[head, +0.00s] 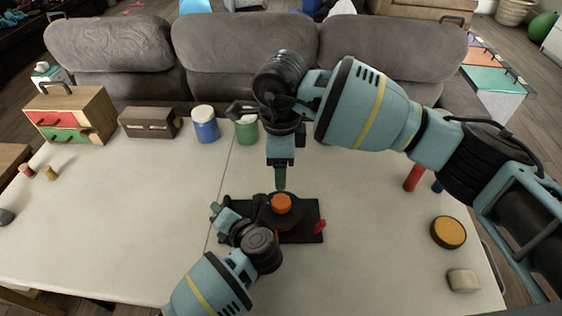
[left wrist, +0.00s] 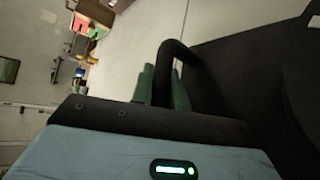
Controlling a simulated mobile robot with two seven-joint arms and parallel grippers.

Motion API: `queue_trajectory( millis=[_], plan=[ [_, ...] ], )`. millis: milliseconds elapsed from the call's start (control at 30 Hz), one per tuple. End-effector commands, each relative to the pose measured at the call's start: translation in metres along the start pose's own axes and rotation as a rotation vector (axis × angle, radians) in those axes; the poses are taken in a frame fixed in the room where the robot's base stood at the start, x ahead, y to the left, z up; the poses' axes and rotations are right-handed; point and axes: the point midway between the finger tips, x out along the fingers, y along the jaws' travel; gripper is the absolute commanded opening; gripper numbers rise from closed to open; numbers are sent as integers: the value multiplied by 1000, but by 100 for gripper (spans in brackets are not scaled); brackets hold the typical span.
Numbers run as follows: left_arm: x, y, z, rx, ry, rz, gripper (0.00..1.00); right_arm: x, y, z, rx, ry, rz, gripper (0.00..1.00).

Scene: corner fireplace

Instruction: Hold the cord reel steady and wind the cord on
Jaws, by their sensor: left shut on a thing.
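The cord reel is a black drum (head: 264,216) with an orange hexagonal knob on top, on a dark base plate (head: 301,208) in the middle of the table. My left gripper (head: 216,210) is at the reel's left side. In the left wrist view its green fingers (left wrist: 166,88) are shut on a black curved handle (left wrist: 172,52) at the reel's edge. My right gripper (head: 280,180) points down just above and behind the orange knob (head: 281,203); its fingers overlap, so its opening is unclear. I cannot make out any cord.
A wooden drawer box (head: 97,105), brown box (head: 148,122), blue jar (head: 206,127) and green jar (head: 246,131) stand along the back. Red (head: 414,177) and blue cylinders, an orange-topped disc (head: 448,232) and a pale block (head: 464,280) are at right. The table's left half is mostly clear.

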Motion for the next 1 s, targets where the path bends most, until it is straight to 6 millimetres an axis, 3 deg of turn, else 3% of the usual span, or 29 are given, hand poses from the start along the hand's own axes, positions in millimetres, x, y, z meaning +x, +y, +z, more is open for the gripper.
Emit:
queue_trajectory(
  millis=[400, 1000],
  plan=[
    [0, -3, -3, 5, 5, -4, 0, 1, -1, 0, 276, 2, 1, 63],
    [0, -3, -3, 5, 5, -4, 0, 4, 0, -5, 243, -43, 30, 63]
  ],
)
